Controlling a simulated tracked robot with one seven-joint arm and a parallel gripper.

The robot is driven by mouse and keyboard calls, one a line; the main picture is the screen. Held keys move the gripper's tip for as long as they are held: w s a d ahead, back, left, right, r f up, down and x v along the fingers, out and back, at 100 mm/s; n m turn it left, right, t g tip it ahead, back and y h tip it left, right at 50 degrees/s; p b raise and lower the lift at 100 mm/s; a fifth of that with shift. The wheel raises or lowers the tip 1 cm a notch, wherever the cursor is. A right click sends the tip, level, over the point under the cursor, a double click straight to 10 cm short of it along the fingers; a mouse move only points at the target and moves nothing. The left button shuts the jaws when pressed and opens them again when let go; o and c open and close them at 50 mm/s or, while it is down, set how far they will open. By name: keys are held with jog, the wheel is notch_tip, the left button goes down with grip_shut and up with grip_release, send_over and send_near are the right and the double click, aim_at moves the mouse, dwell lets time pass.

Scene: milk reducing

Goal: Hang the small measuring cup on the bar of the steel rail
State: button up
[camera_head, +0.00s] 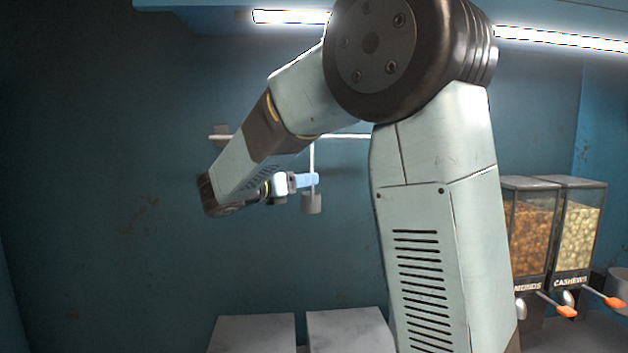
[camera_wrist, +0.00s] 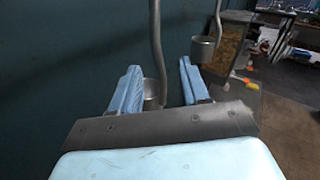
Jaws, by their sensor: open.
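The steel rail's bar (camera_head: 345,136) runs along the dark blue wall, partly hidden by my arm. A small grey metal measuring cup (camera_head: 311,203) hangs upright below it on a long thin handle whose top reaches the bar. My gripper (camera_head: 308,180) is at the lower handle, just above the cup. In the wrist view the blue fingers of my gripper (camera_wrist: 158,66) are open, with the handle between them and a gap to each side. That cup (camera_wrist: 152,90) is partly hidden below the fingers and palm. A second metal cup (camera_wrist: 203,49) hangs to the right, apart from the fingers.
The almond dispenser (camera_head: 531,235) and cashew dispenser (camera_head: 578,238) stand at the right, with orange-tipped levers in front. Two pale grey blocks (camera_head: 252,332) stand below the rail. The wall left of the rail is clear.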

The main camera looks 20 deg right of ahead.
jog(key=v, duration=0.8)
jog(key=s+d+f+m+g+y, duration=0.2)
jog(key=s+d+f+m+y, duration=0.1)
jog(key=s+d+m, duration=0.3)
jog(key=s+d+f+m+g+y, duration=0.3)
jog(key=s+d+f+y, duration=0.1)
jog(key=s+d, duration=0.25)
jog(key=s+a+f+m+t+y, duration=0.1)
jog(key=s+f+m+y, duration=0.1)
jog(key=s+m+y, duration=0.2)
jog(key=s+a+f+m+t+y, duration=0.1)
jog(key=s+m+y, duration=0.4)
jog(key=s+m, duration=0.5)
notch_tip(320, 180, down, 2)
jog(key=shift+s+f+m+t, duration=0.2)
jog(key=shift+m+t, duration=0.4)
jog(key=shift+m, duration=0.4)
jog(key=shift+d, duration=0.1)
